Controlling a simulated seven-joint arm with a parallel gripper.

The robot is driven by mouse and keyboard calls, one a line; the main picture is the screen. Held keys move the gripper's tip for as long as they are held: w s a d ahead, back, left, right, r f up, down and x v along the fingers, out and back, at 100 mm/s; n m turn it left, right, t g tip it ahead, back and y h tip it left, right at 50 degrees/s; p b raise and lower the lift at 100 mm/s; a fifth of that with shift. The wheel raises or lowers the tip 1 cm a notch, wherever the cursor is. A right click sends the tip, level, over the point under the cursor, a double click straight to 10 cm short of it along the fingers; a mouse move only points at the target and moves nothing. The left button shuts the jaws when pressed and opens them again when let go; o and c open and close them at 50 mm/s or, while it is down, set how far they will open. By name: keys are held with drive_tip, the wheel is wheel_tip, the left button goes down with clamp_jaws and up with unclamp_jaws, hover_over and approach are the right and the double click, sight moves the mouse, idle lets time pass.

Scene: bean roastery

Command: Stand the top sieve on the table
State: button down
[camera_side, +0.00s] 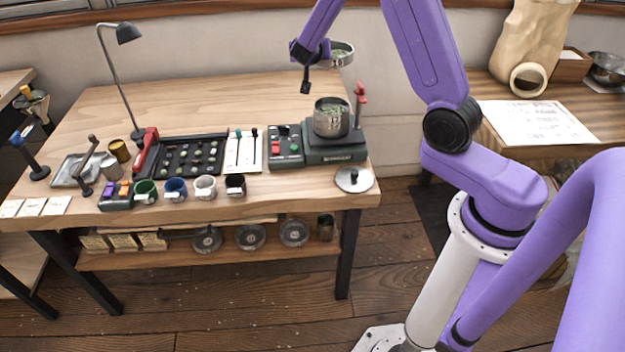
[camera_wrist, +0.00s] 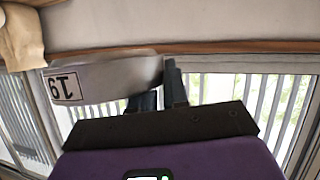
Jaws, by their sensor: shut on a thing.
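The top sieve (camera_side: 342,56), a shallow metal ring with a dark-on-white number label, is in the air above the back right of the table. Green beans seem to show inside it. My gripper (camera_side: 326,62) is shut on its left wall. In the wrist view the sieve (camera_wrist: 110,82) fills the upper left, with its label showing and its wall at my fingers (camera_wrist: 160,85). The remaining sieve stack (camera_side: 331,122) stands upright on the dark green machine (camera_side: 335,150), below and apart from the held sieve. The wooden table (camera_side: 220,100) has a wide bare back area.
A round metal lid (camera_side: 354,180) lies at the front right corner. A red-handled lever (camera_side: 359,98) rises beside the stack. A control box (camera_side: 286,147), bean tray (camera_side: 190,155) and several cups (camera_side: 175,188) line the front. A lamp (camera_side: 112,70) stands at left.

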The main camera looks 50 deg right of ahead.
drive_tip(key=s+a+n+t+y, duration=0.3)
drive_tip(key=a+n+t+y, duration=0.1)
drive_tip(key=a, duration=0.7)
drive_tip(key=n+t+y, duration=0.1)
drive_tip(key=n+y, duration=0.3)
hover_over(299, 191)
wheel_tip(299, 191, down, 16)
drive_tip(key=shift+f, duration=6.65)
drive_tip(key=shift+f, duration=0.15)
drive_tip(key=c, duration=1.1)
unclamp_jaws()
